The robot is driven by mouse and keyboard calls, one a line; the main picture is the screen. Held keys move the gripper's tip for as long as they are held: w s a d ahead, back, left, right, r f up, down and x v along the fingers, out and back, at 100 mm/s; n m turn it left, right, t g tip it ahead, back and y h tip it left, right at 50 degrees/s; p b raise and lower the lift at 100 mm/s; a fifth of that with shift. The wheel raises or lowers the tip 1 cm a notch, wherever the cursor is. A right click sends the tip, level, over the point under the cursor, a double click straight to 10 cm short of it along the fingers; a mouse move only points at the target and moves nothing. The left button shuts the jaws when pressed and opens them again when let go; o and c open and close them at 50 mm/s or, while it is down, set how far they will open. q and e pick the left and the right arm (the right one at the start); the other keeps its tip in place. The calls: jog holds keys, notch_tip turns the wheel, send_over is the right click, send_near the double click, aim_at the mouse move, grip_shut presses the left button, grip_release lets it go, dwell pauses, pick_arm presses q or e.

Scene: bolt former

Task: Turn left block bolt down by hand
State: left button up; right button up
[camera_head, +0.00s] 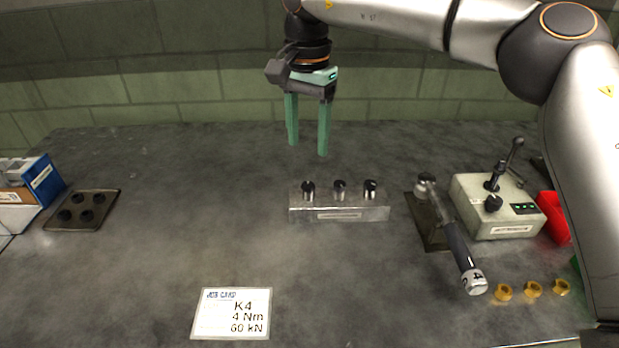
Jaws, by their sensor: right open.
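A metal block (340,212) with a label on its front stands in the middle of the table. Three dark-topped bolts stand in a row on its top: the left bolt (308,189), the middle bolt (340,189) and the right bolt (370,189). My right gripper (308,148) is open and empty, its green fingers pointing down. It hangs above and behind the block, near the left bolt in the picture, apart from it. My left gripper is not in view.
A torque wrench (452,235) lies on a dark plate right of the block. A job card (232,313) lies in front. A dark tray (82,210) is left; the table between is clear.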

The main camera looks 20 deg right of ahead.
aim_at(308, 185)
notch_tip(308, 185, down, 9)
jog(key=shift+r+b, duration=0.1)
jog(key=shift+b, duration=0.45)
grip_shut()
dwell(0.3)
